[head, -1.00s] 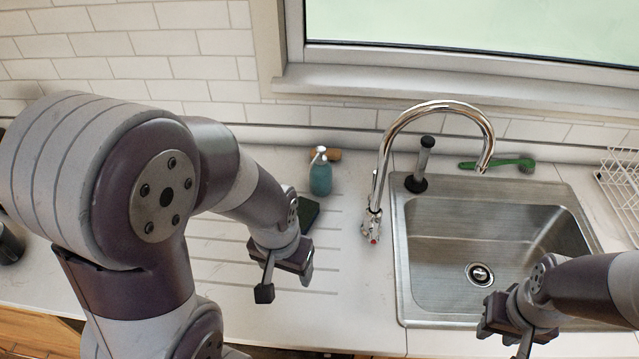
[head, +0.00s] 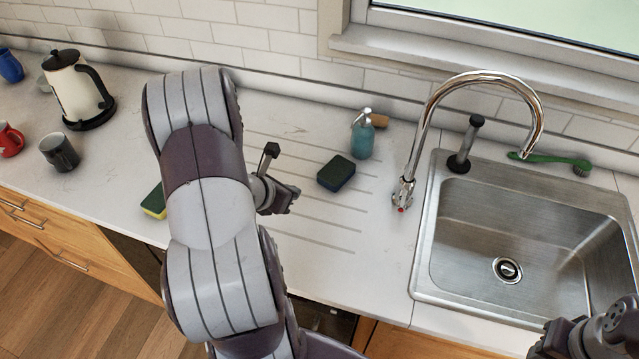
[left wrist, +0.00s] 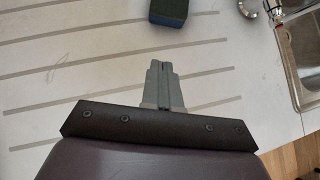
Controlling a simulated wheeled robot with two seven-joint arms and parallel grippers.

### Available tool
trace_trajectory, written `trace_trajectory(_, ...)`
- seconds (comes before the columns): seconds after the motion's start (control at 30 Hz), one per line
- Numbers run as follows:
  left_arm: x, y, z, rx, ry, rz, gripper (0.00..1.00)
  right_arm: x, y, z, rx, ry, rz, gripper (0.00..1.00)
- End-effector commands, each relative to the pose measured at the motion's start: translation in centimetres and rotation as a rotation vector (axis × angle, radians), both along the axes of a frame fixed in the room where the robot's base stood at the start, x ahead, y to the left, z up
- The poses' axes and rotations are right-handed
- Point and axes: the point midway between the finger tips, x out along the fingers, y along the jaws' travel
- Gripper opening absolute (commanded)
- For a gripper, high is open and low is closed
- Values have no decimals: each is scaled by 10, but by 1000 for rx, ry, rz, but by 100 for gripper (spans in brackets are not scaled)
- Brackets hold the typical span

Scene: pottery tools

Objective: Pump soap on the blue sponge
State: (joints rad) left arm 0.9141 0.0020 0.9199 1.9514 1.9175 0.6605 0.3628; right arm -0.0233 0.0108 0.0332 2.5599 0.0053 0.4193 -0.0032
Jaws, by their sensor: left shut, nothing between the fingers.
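The blue sponge (head: 336,174), with a dark green top, lies on the ribbed drainboard part of the counter. In the left wrist view the sponge (left wrist: 168,13) shows at the top edge, ahead of the fingers. The teal soap bottle (head: 362,140) with a metal pump head stands upright behind and right of the sponge. My left gripper (head: 288,197) is left of the sponge and apart from it. Its fingers (left wrist: 160,72) are together and empty in the left wrist view. My right gripper (head: 552,346) is partly in view at the bottom right, its jaws unclear.
A tall faucet (head: 405,190) and a steel sink (head: 435,240) are right of the bottle. A brown item (head: 380,121) lies behind the bottle. A yellow-green sponge (head: 153,202) is partly behind my left arm. A kettle (head: 75,88) and mugs stand at the left.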

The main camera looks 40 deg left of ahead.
Motion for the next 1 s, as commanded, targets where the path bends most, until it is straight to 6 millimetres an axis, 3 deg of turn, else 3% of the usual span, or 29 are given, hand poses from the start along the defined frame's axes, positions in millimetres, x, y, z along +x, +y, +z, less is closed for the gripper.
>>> trace_trajectory(0.33,53,-4,-54,-1,3,-6,0,0,0,3,0,0,0,36)
trace_trajectory(0.6,88,-5,-51,1,2,-7,0,0,0,18,0,0,0,36)
trace_trajectory(1.0,93,-5,-52,2,1,-5,0,0,0,17,0,0,0,36)
